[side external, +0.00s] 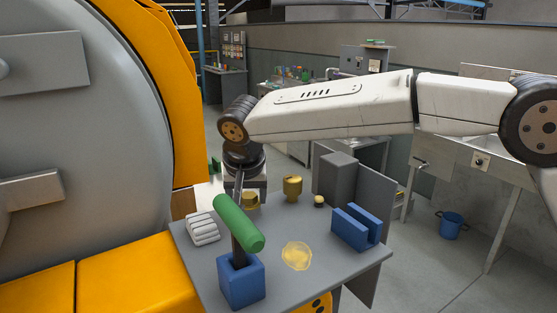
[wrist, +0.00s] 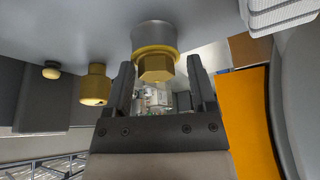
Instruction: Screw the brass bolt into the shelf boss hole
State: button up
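The brass bolt (wrist: 156,67), with a hex head and a wider round flange, shows in the wrist view against a pale grey cylinder (wrist: 153,35), which may be the shelf boss. The hole is hidden. My gripper (wrist: 160,62) has its two dark fingers apart, one on each side of the hex head, with gaps visible between head and fingers. I cannot tell how deep the head sits between them. In the side view a brass piece (side external: 251,200), probably this bolt, is just below my gripper (side external: 246,187), whose fingers are hard to make out.
A brass cup-like part (side external: 292,188) and a small brass knob (side external: 319,201) stand right of my gripper. A green-handled tool (side external: 240,222) leans up from a blue block (side external: 241,282). A white ribbed piece (side external: 202,227), grey block (side external: 336,178) and blue slotted holder (side external: 357,228) share the table.

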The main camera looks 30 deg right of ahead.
jog(key=shift+s+d+f, duration=0.2)
jog(key=shift+d+f, duration=0.05)
jog(key=shift+f, duration=0.1)
jog(key=shift+s+a+r, duration=0.1)
jog(key=shift+a+r, duration=0.05)
jog(key=shift+r, duration=0.45)
jog(key=v, duration=0.7)
jog(key=shift+a+r, duration=0.2)
jog(key=shift+r, duration=0.05)
